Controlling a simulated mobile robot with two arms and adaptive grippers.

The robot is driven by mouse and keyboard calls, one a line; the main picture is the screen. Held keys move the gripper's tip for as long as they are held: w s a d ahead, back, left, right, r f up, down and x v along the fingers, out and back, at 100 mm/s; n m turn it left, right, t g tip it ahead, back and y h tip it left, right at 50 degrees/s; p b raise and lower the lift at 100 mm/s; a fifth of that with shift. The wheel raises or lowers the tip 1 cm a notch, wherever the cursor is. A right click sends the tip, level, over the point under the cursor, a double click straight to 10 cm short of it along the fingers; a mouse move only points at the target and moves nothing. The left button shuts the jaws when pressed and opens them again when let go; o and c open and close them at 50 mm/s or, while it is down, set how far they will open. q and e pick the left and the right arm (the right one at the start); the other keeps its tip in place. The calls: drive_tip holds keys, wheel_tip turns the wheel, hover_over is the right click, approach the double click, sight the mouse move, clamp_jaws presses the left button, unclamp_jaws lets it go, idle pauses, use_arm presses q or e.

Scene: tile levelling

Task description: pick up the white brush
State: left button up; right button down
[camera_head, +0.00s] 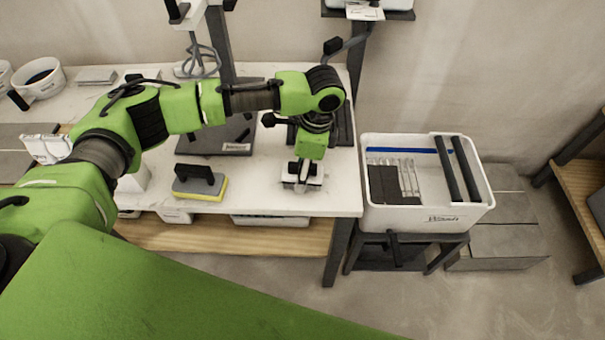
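My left arm reaches in from the left, and its gripper (303,170) points down at the front right part of the white table. Directly under it is a small white block-like thing (316,181), which looks like the white brush. The gripper hides most of its top, and the fingertips are small and dark against it. I cannot tell whether the fingers are closed on it. It appears to rest on the table near the front edge. My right gripper is not in view.
A yellow-and-grey float with a black handle (199,182) lies left of the gripper. A white tub (425,214) with tools stands on a dark stand right of the table (262,197). A mixer with a whisk (200,58) stands behind. Floor is clear in front.

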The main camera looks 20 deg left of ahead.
use_arm(q)
drive_tip(key=shift+c, duration=0.3)
drive_tip(key=c, duration=1.3)
drive_tip(key=shift+r, duration=0.1)
